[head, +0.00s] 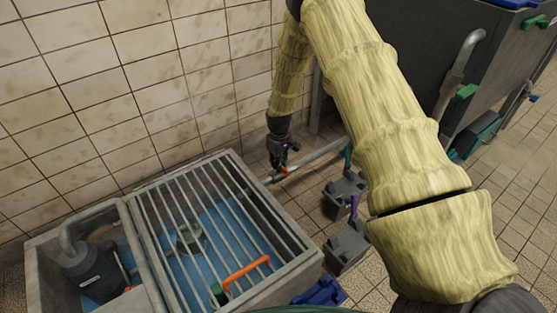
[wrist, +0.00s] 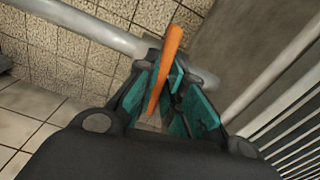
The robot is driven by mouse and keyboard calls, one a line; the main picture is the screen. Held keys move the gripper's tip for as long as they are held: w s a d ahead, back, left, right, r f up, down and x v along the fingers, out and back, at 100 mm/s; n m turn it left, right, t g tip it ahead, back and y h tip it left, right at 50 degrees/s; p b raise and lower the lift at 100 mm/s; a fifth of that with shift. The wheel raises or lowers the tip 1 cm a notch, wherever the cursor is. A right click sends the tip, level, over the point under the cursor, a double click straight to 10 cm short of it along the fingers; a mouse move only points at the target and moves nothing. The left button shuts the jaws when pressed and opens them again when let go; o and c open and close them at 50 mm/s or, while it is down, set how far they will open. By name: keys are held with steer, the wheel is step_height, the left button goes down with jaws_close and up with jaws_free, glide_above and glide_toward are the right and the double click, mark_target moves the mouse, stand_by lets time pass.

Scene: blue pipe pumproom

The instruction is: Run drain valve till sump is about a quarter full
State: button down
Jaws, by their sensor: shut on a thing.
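My gripper (head: 281,163) is at the back right of the sump in the head view. In the wrist view its teal-padded fingers (wrist: 168,75) are closed around an orange valve lever (wrist: 165,68). The lever sits at a pale drain pipe (wrist: 90,24), which also shows in the head view (head: 318,156) and runs to the sump's corner. The sump (head: 293,243) is a grey concrete basin with a bar grate. Blue shows under the bars, with a round grey-green object (head: 190,238) among it. I cannot tell the water depth. The valve body is mostly hidden.
An orange bar handle (head: 245,272) lies over the grate. A dark pump (head: 92,270) with a curved pipe stands in the left compartment. Grey blocks (head: 346,245) stand on the floor right of the sump. A large dark tank (head: 420,60) is behind my arm. Tiled wall borders the back.

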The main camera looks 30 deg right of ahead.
steer(key=n+p, duration=0.1)
steer(key=p, duration=0.1)
steer(key=n+p, duration=0.2)
steer(key=shift+r+n, duration=0.3)
steer(key=n+p, duration=0.3)
steer(key=n, duration=0.1)
steer(key=shift+f+n+p, duration=0.15)
steer(key=shift+n+p, duration=0.15)
steer(key=shift+p, duration=0.05)
steer(key=n+p, duration=0.2)
steer(key=n, duration=0.2)
steer(key=shift+f+n+p, duration=0.1)
steer(key=shift+n+p, duration=0.35)
steer(key=shift+n, duration=1.75)
steer(key=c, duration=1.5)
jaws_free()
step_height(320, 180, up, 12)
steer(key=shift+f, duration=0.1)
